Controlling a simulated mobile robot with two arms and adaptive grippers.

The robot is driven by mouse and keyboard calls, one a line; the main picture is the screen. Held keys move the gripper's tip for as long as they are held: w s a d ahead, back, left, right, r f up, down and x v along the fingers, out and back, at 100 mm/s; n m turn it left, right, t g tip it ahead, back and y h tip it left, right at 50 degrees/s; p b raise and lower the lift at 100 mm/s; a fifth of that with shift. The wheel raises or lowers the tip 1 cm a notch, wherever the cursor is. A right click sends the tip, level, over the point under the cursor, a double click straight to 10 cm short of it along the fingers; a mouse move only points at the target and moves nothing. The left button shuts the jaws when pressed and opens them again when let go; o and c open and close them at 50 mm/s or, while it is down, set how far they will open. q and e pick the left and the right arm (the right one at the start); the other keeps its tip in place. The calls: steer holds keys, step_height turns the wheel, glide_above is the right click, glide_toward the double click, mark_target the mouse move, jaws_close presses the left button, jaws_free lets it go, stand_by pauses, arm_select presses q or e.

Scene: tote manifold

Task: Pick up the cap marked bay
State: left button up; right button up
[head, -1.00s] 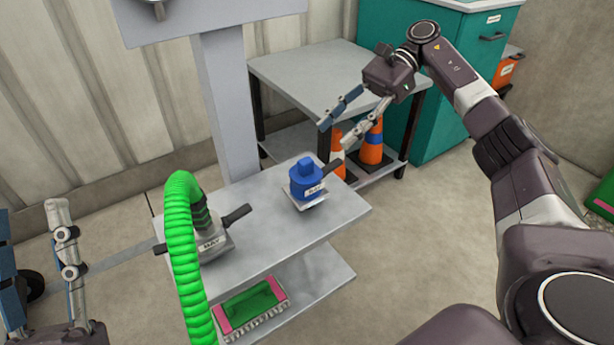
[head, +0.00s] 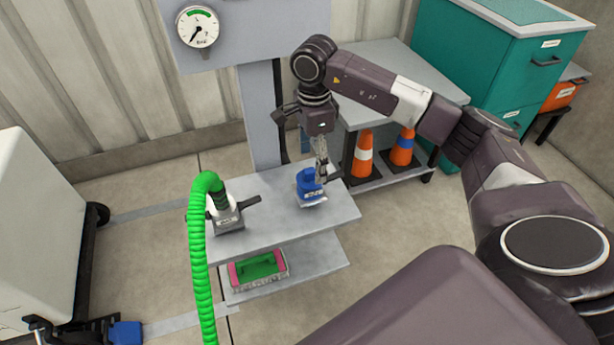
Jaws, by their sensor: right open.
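A blue cap (head: 307,186) with a knob on top sits on a small pale plate on the grey table (head: 270,227), toward its right end. A small white label on its front is too small to read surely. A dark handle sticks out to its right. My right gripper (head: 312,165) is open and points down just above the cap, with a silver finger close to the cap's right side. One finger is partly hidden, and I cannot tell whether they touch the cap. My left gripper (head: 95,331) is partly in view at the lower left edge.
A green hose (head: 200,265) runs to a labelled grey fitting (head: 228,218) on the table's left. A grey column with a gauge (head: 197,27) rises behind; cones (head: 363,155) stand at right.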

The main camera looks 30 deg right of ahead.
mark_target(312, 178)
step_height(312, 178, down, 3)
steer(key=shift+w+r, duration=0.1)
step_height(312, 178, down, 4)
steer(key=shift+f+b, duration=0.25)
steer(key=shift+b, duration=0.05)
steer(key=shift+f, duration=0.2)
arm_select(q)
steer(key=shift+w+r, duration=0.75)
arm_select(e)
steer(key=c, duration=1.4)
steer(key=shift+r, duration=0.1)
steer(key=shift+r, duration=0.2)
step_height(312, 178, up, 9)
steer(key=shift+f+p, duration=0.2)
steer(key=shift+p, duration=0.2)
steer(key=shift+r, duration=0.45)
arm_select(q)
steer(key=shift+s+f, duration=1)
steer(key=shift+f, duration=0.25)
